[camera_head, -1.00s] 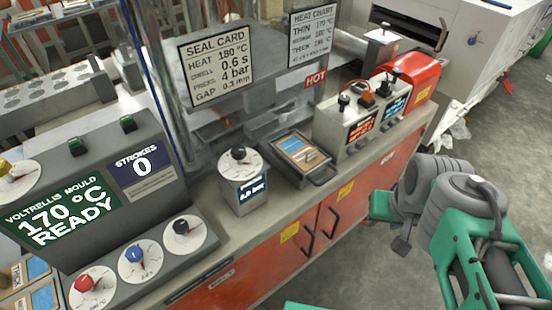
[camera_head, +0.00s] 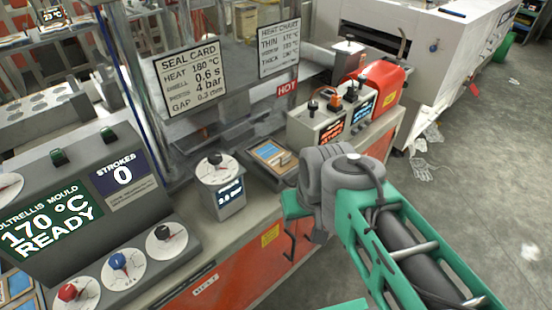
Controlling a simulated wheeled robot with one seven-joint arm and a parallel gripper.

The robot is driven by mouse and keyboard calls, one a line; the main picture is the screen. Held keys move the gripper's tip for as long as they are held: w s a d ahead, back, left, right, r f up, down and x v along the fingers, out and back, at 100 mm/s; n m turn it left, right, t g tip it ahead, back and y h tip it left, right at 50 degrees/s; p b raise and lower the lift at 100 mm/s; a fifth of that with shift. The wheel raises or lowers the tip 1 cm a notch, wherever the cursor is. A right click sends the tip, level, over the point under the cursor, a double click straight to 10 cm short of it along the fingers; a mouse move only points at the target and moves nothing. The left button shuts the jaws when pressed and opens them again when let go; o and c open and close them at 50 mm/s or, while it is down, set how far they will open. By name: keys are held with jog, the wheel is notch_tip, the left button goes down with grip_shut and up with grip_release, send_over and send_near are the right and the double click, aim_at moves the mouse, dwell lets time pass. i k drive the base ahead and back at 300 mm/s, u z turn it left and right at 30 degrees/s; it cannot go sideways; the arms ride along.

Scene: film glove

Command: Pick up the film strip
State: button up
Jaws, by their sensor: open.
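A shallow dark tray (camera_head: 254,160) sits on the bench top, in the middle of the picture. A flat blue and tan piece (camera_head: 269,151) lies in it; it may be the film strip, but I cannot tell for sure.
A dial box (camera_head: 226,198) stands left of the tray. A control box (camera_head: 325,128) and red machine (camera_head: 382,85) stand behind right. The press with its HOT sign (camera_head: 287,88) is behind. The mould panel (camera_head: 60,215) fills the left.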

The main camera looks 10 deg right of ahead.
aim_at(275, 152)
jog(key=u, duration=2.75)
jog(key=k, duration=1.3)
jog(key=z, duration=0.15)
